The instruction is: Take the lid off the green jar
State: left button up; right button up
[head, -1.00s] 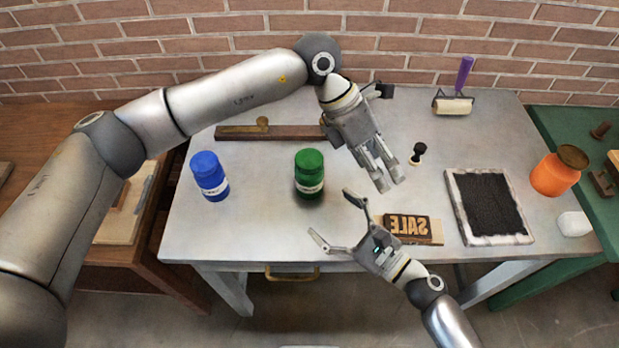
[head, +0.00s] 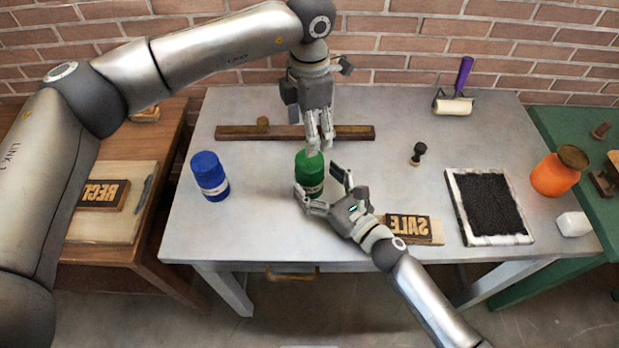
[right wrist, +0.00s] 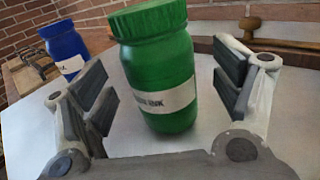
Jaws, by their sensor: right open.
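The green jar (head: 311,182) stands upright on the grey table, its green lid (head: 310,159) on top. My right gripper (head: 324,187) is open, low beside the jar, with a finger on either side of it. In the right wrist view the jar (right wrist: 163,80) with its white label stands between the open fingers, with gaps on both sides. My left gripper (head: 318,146) points down just above and behind the lid. Its fingers look close together, but whether they are shut is unclear.
A blue jar (head: 209,176) stands left of the green one. A wooden bar (head: 235,132) lies behind. The table's front left is clear.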

jog(key=shift+x, duration=1.35)
